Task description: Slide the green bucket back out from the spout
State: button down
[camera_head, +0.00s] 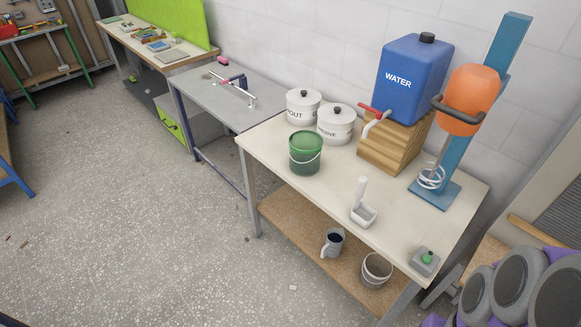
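The green bucket (305,157) stands upright on the table, with its thin pale handle hanging at the front. The blue WATER tank (416,82) sits on a wooden block stand (393,145) to the bucket's right. Its pale spout (372,127) points down and left, below a red tap handle (371,111). The bucket is left of the spout and apart from it, not under it. I cannot tell whether the bucket holds water. My gripper is not in view.
Two white lidded canisters (336,125) stand behind the bucket. An orange mixer (469,99) on a blue stand is at right. A white scoop (363,213) and a green-button box (425,261) lie along the front. Bare tabletop (325,190) and open floor (130,200) lie in front of the bucket.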

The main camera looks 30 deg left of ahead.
aim_at(304, 148)
jog(key=i+j, duration=0.1)
jog(key=j, duration=0.4)
jog(key=i+j, duration=0.1)
jog(key=j, duration=0.95)
jog(key=i, duration=0.05)
